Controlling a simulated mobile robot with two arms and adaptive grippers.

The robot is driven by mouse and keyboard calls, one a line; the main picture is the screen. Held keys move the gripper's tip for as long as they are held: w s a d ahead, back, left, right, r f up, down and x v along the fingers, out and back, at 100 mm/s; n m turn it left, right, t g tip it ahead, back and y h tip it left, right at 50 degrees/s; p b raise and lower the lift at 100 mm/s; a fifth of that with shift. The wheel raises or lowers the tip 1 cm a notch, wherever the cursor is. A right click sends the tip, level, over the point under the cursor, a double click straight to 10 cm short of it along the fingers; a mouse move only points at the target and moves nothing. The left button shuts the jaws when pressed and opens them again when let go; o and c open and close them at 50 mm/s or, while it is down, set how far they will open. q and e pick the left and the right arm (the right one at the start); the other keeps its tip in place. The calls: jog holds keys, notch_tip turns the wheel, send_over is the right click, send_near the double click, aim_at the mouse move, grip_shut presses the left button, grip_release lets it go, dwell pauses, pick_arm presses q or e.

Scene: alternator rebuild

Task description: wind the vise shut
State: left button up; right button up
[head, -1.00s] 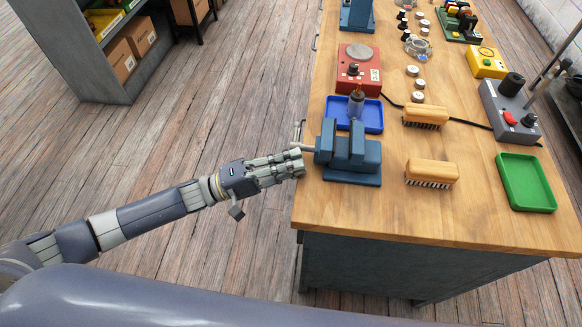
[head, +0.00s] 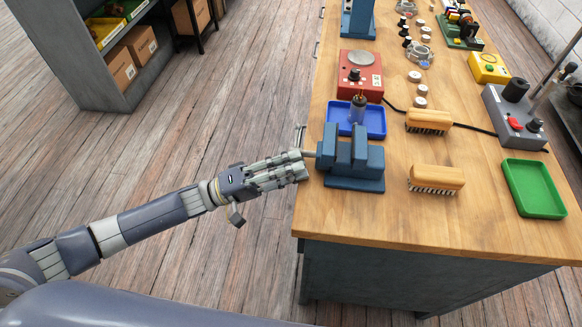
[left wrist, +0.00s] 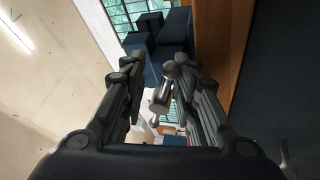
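The blue vise (head: 352,168) stands on the near left corner of the bench, with its screw and handle (head: 301,136) on its left side. A gap shows between its two upright jaws. My left gripper (head: 304,164) is at the bench's left edge, by the handle end of the vise. In the left wrist view the vise (left wrist: 172,38) shows as dark blocks ahead. There my left gripper's fingers (left wrist: 157,64) are apart, and the metal handle (left wrist: 161,96) shows between them, closer to the right finger. I cannot tell whether it touches. My right gripper is not in view.
A blue tray (head: 376,120) with a cylindrical part (head: 357,108) is right behind the vise. Two brushes (head: 436,179) (head: 428,121) lie to its right. A green tray (head: 534,188) is at the right edge. The bench front (head: 400,215) is clear.

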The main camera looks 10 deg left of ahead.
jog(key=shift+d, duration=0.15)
pick_arm(q)
jog(key=v, duration=0.8)
